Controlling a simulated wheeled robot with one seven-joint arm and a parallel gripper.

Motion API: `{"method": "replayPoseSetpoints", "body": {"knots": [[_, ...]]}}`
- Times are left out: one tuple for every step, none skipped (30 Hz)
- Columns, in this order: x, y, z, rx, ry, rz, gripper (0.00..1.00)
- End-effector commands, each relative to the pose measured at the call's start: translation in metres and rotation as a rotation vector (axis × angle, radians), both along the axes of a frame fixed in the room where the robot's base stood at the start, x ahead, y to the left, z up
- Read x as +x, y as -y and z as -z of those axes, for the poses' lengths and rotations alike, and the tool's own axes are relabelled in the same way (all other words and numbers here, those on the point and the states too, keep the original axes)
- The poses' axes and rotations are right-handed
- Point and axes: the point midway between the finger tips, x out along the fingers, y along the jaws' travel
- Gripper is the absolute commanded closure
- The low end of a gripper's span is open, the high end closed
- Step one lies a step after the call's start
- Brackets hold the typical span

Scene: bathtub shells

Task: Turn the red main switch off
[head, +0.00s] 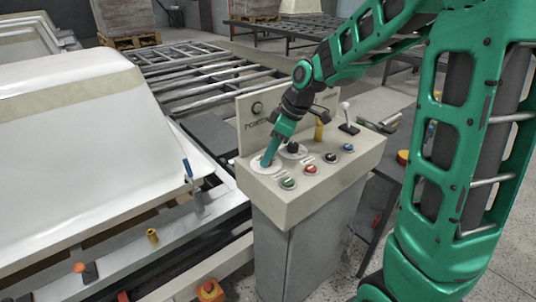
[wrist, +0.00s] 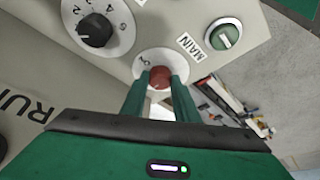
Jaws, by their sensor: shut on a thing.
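The red main switch (wrist: 160,76) is a round red knob on a pale round plate, with a "MAIN" label beside it in the wrist view. My gripper (wrist: 158,85) has its two green fingers on either side of the knob, shut on it. In the head view my gripper (head: 268,163) points down at the left corner of the beige control box (head: 305,207). The pale plate (head: 258,169) shows around the fingertips there, and the knob itself is mostly hidden. The knob's exact angle is hard to read.
A black dial (wrist: 95,30) and a green-centred knob (wrist: 225,36) sit close to the switch. The box also carries a red button (head: 310,169), a blue button (head: 347,147) and a white-topped lever (head: 345,108). A white tub shell (head: 75,130) stands at left.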

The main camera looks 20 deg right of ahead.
Motion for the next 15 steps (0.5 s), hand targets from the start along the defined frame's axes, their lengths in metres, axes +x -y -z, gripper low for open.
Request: {"method": "replayPoseSetpoints", "body": {"knots": [[0.0018,0.0039,-0.0004,-0.003,0.001,-0.007,0.95],[0.0019,0.0040,-0.0003,-0.003,0.001,-0.015,0.95],[0.0021,0.0042,-0.0003,-0.004,0.002,-0.024,0.95],[0.0022,0.0043,-0.0002,-0.004,0.002,-0.031,0.95],[0.0023,0.0044,-0.0002,-0.004,0.002,-0.036,0.95],[0.0023,0.0044,-0.0002,-0.004,0.002,-0.042,0.95],[0.0023,0.0044,-0.0002,-0.004,0.002,-0.045,0.95],[0.0023,0.0044,-0.0002,-0.004,0.002,-0.047,0.95],[0.0023,0.0045,-0.0001,-0.003,0.001,-0.050,0.95],[0.0023,0.0045,-0.0001,-0.004,0.002,-0.051,0.95],[0.0023,0.0046,-0.0002,-0.004,0.002,-0.053,0.95],[0.0023,0.0047,-0.0002,-0.004,0.002,-0.053,0.95],[0.0024,0.0047,-0.0002,-0.004,0.001,-0.053,0.95],[0.0024,0.0047,-0.0002,-0.004,0.001,-0.053,0.95],[0.0024,0.0049,-0.0001,-0.005,0.002,-0.052,0.95]]}}
